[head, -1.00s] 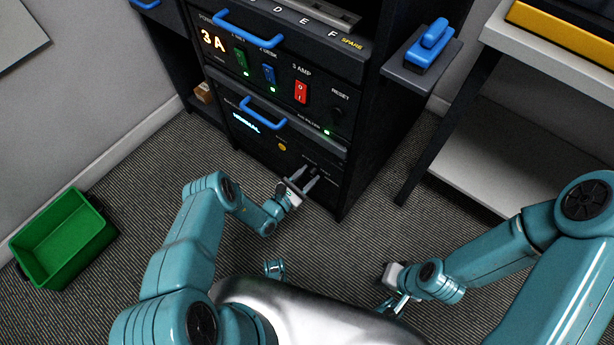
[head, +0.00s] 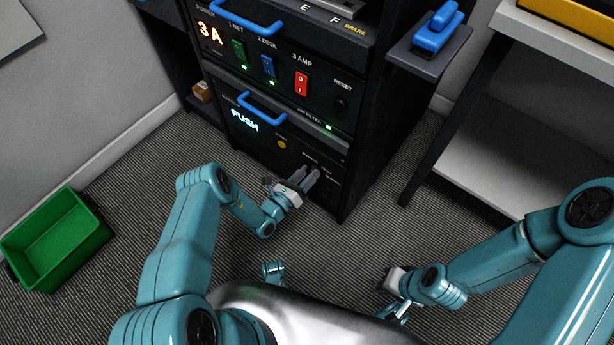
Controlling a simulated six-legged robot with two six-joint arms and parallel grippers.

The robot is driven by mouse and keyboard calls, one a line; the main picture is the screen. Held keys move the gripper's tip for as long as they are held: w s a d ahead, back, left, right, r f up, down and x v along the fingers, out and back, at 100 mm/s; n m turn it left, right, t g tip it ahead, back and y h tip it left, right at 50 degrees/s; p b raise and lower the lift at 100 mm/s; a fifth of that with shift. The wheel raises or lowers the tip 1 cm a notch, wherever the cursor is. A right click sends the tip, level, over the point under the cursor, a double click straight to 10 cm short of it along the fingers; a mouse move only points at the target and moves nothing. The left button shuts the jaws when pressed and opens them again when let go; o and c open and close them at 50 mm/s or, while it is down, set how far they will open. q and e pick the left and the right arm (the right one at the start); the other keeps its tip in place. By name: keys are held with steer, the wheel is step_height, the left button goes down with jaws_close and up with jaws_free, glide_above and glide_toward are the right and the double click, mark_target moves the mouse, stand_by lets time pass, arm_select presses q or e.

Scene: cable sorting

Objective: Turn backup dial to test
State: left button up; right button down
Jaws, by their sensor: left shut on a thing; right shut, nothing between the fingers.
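The backup unit (head: 275,125) is the lower black panel of the rack, with a lit display (head: 244,120) reading "PUSH" and a small yellow button (head: 281,143). My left gripper (head: 311,176) is at the lower right of this panel, its fingers pointing at the small white labels (head: 318,163). It is shut on the backup dial, which the fingers hide. I cannot read the dial's pointer or its position. My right gripper (head: 394,309) is shut and empty, low over the carpet, well away from the rack.
Above is the power panel with green (head: 237,51), blue (head: 267,66) and red (head: 301,83) switches, and blue handles (head: 262,106). A blue-handled tool (head: 437,30) sits on a side shelf. A green bin (head: 58,240) stands on the left carpet. A white-topped table (head: 560,45) is at right.

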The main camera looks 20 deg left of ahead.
arm_select(q)
steer(key=shift+n, duration=0.5)
steer(key=o, duration=1)
steer(key=shift+o, duration=0.2)
steer(key=p+v, duration=0.3)
steer(key=v, duration=1.3)
steer(key=shift+s, duration=0.2)
